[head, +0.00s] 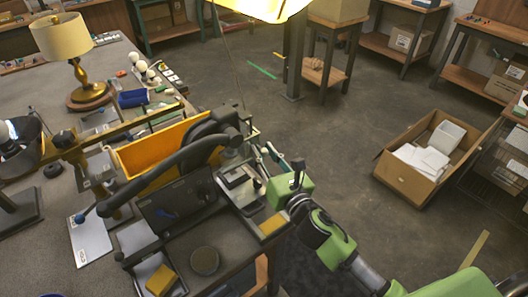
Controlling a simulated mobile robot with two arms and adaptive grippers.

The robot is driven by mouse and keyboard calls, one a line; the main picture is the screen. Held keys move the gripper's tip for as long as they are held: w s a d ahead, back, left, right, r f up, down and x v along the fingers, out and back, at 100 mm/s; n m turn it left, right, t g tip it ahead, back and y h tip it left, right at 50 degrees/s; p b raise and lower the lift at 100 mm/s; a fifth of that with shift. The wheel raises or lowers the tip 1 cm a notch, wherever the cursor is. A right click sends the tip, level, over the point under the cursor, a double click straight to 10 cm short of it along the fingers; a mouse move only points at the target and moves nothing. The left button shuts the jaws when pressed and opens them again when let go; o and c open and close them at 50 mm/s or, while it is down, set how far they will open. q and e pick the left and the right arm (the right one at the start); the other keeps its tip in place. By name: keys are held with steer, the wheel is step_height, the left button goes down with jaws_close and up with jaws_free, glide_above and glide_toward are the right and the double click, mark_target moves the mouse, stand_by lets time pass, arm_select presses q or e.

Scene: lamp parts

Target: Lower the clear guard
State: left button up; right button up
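My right arm comes in from the lower right, with green links. My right gripper (268,156) is at the right edge of the workbench, beside a small bench machine (240,182) with a pale plate and dark parts. Its fingers are small and mixed with the machine's parts, so I cannot tell their opening or whether they touch anything. I cannot clearly make out the clear guard; a see-through sheet is hard to separate from the machine here. My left gripper is not in view.
A yellow bin (160,143) and a thick black curved arm (150,183) lie left of the machine. A brass lamp (66,45) stands farther back on the bench. An open cardboard box (405,182) sits on the floor. The floor between is mostly clear.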

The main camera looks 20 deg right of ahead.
jaws_close()
step_height(320, 180, down, 10)
steer(key=b, duration=0.8)
steer(key=shift+s, duration=0.1)
steer(key=shift+f, duration=0.1)
jaws_free()
steer(key=shift+s, duration=0.1)
